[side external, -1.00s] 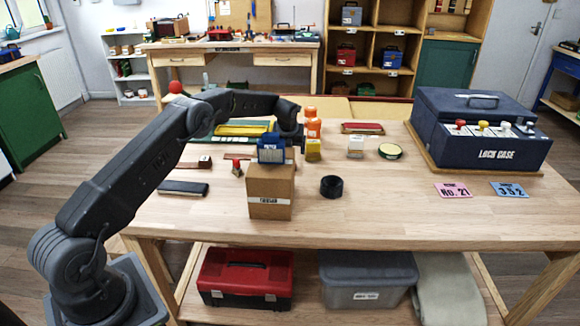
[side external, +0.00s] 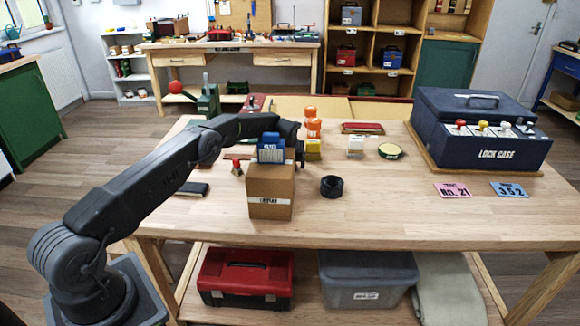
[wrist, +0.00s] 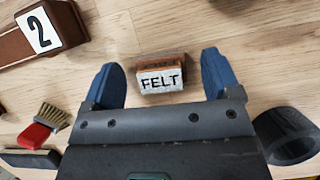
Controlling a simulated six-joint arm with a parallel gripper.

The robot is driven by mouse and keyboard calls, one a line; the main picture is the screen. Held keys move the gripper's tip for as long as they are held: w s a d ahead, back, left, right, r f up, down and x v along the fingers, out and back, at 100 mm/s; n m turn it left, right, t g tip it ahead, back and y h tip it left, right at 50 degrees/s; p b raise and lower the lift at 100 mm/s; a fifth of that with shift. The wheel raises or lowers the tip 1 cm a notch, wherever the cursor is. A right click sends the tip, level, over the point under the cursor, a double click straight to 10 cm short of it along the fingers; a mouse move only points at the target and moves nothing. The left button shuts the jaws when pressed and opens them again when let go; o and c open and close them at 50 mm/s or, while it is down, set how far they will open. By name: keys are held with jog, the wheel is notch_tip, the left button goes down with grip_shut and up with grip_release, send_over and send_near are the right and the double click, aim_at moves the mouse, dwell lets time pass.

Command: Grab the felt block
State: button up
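The felt block (wrist: 161,80) shows in the wrist view, with a white face printed FELT and a brown top. It lies on the wooden table between the two blue fingers of my gripper (wrist: 160,62). The fingers are spread wide, with a clear gap on each side of the block. In the side view, my wrist is low behind a cardboard box (side external: 270,190) with a blue packet (side external: 271,150) on top. These hide my fingertips and the felt block there.
In the wrist view, a brown piece marked 2 (wrist: 42,32) and a red-handled brush (wrist: 40,130) lie left; a black ring (wrist: 288,135) stands right. The lock case (side external: 480,130) stands at the table's right.

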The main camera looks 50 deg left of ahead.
jog(key=c, duration=1)
jog(key=shift+r, duration=0.1)
notch_tip(320, 180, up, 4)
jog(key=shift+r, duration=0.2)
jog(key=s+a+r, duration=0.2)
jog(key=s, duration=0.1)
jog(key=s+a+r, duration=0.2)
jog(key=s+a, duration=0.1)
jog(key=s+a+r, duration=0.2)
jog(key=s, duration=0.1)
jog(key=shift+a+r, duration=0.2)
jog(key=shift+a, duration=0.1)
jog(key=shift+w, duration=0.1)
